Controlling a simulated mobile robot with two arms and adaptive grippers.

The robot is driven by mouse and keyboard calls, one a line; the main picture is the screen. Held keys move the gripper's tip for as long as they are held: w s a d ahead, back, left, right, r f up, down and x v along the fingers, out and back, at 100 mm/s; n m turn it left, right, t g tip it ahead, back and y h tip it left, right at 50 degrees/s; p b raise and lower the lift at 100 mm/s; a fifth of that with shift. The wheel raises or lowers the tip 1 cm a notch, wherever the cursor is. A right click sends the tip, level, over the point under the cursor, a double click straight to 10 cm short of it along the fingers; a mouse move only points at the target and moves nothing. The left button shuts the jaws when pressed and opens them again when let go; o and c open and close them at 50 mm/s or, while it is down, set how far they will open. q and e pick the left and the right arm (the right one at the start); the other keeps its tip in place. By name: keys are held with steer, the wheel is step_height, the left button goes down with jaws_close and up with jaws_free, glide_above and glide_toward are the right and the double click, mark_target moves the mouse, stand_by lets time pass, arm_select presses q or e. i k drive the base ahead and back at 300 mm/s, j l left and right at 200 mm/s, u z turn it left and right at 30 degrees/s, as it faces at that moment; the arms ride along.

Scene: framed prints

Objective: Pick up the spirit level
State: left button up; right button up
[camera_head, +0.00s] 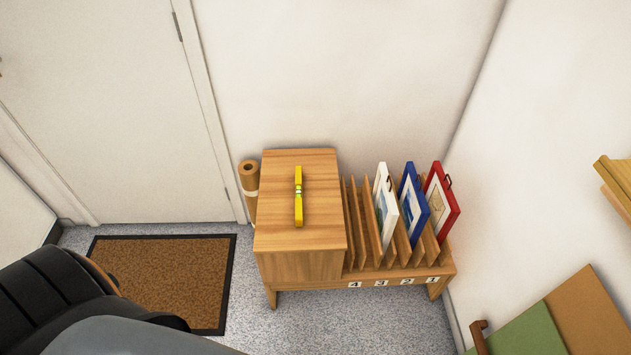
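The yellow spirit level (298,205) lies on the wooden top of a low cabinet (275,235), near the middle of the view. Its long side runs from the back toward the front, and a small green vial shows near its middle. Nothing touches it from above. Neither of my grippers shows in this view.
Slots to the right of the cabinet top hold white (386,205), blue (413,203) and red (441,202) framed prints. A brown roll (248,180) stands at the cabinet's left. A doormat (170,280) lies before the door (110,110). Grey floor (350,325) is clear in front.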

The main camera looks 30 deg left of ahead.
mark_target(298, 176)
steer(key=i+l+u, duration=0.15)
steer(key=u, duration=0.2)
steer(key=i+l+u, duration=0.65)
steer(key=k+j, duration=0.05)
steer(key=j, duration=0.05)
